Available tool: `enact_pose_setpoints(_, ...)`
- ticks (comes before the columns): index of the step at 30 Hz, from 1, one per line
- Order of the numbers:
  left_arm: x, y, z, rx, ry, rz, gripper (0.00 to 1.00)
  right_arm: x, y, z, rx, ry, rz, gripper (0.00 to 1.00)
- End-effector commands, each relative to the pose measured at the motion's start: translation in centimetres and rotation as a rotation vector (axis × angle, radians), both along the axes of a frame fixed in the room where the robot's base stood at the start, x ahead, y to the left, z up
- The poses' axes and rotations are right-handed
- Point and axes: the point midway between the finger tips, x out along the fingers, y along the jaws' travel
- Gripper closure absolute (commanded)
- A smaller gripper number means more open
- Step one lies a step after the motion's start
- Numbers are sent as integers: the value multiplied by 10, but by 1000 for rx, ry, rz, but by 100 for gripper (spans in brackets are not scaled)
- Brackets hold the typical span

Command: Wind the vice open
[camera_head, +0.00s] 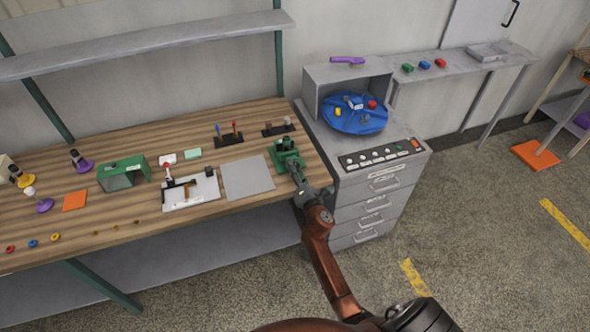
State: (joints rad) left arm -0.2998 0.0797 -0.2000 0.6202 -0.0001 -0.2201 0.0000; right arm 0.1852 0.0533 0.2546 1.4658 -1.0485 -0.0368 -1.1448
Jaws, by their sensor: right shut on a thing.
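The green vice (286,150) stands near the right end of the wooden bench (130,230). My right gripper (297,178) reaches in from the lower right and is at the vice's front side. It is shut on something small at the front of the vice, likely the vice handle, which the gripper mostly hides. How wide the vice jaws stand apart is too small to tell. My left gripper is not in view.
A grey mat (247,177) and a white board with a clamp (190,191) lie left of the vice. A grey drawer cabinet (372,190) with a blue turntable (350,121) stands close on the right. A shelf (150,42) hangs above the bench.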

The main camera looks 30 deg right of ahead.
Motion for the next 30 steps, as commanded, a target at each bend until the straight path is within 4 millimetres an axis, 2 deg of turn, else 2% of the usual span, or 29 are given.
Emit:
enact_pose_setpoints(8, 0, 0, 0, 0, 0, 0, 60, 0, 1, -2, 1, 4, 2, 92)
enact_pose_setpoints(9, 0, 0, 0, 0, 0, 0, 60, 0, 1, -2, 1, 4, 2, 67)
enact_pose_setpoints(17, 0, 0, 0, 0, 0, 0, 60, 0, 1, -1, 1, 2, 1, 50)
enact_pose_setpoints(25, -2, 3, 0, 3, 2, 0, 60, -1, 0, -1, 0, 1, 1, 50)
enact_pose_setpoints(30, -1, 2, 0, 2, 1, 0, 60, -16, 4, -1, -1, 2, 1, 50)
